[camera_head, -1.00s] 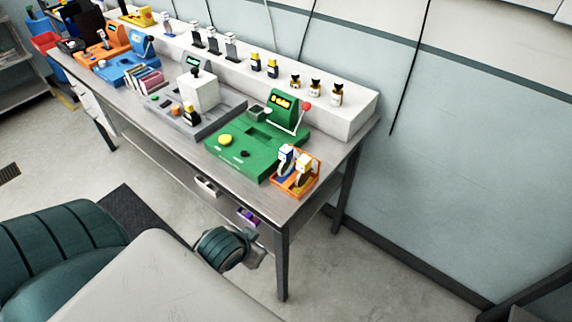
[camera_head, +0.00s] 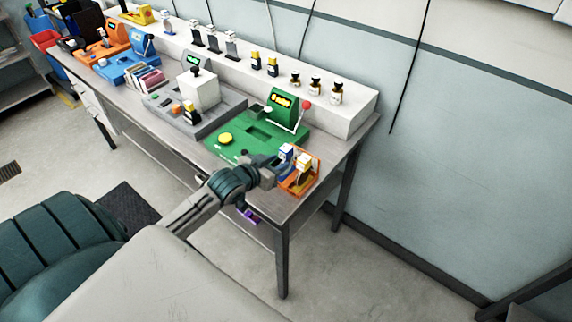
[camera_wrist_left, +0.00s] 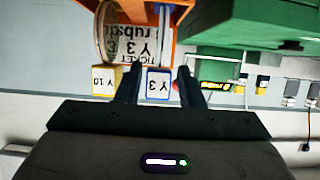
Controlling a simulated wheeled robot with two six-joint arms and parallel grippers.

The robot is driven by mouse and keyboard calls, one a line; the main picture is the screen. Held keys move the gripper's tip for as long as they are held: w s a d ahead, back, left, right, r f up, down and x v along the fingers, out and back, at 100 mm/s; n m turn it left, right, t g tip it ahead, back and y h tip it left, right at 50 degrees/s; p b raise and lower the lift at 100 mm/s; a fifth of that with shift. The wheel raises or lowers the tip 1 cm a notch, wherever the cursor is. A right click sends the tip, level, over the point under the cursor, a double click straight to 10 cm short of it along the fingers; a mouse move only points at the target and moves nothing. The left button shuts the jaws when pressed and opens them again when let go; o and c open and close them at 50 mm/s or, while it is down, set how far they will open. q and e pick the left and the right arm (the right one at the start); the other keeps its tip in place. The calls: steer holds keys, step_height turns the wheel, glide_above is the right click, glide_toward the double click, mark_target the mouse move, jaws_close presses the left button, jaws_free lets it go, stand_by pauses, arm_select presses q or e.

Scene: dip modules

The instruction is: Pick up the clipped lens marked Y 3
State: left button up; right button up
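The clipped lens marked Y 3 has a white and blue block; in the left wrist view (camera_wrist_left: 158,84) it shows upside down between my finger tips, and in the head view (camera_head: 286,152) it stands in the orange holder (camera_head: 314,179). A second one, white and yellow and marked Y 10 (camera_wrist_left: 103,80), stands beside it, also in the head view (camera_head: 304,161). My left gripper (camera_head: 277,170) is open at the holder's near left side. Its fingers in the wrist view (camera_wrist_left: 158,80) are apart, one on each side of the Y 3 block; I cannot tell whether they touch it. My right gripper is not in view.
A green station (camera_head: 229,131) with a red-knobbed lever stands left of the holder, close to my gripper. A grey station (camera_head: 217,115) is farther left. A white raised shelf (camera_head: 352,114) with small bottles runs along the back. The table's right end is near the holder.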

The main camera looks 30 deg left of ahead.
mark_target(289, 170)
arm_select(q)
steer(key=shift+x, duration=0.85)
steer(key=p+x, duration=0.2)
steer(key=x, duration=0.2)
steer(key=shift+w+f, duration=0.15)
steer(key=shift+f, duration=0.15)
steer(key=shift+w+f, duration=0.25)
steer(key=shift+w, duration=0.05)
steer(key=shift+s, duration=0.1)
steer(key=shift+c, duration=0.2)
steer(key=c, duration=0.6)
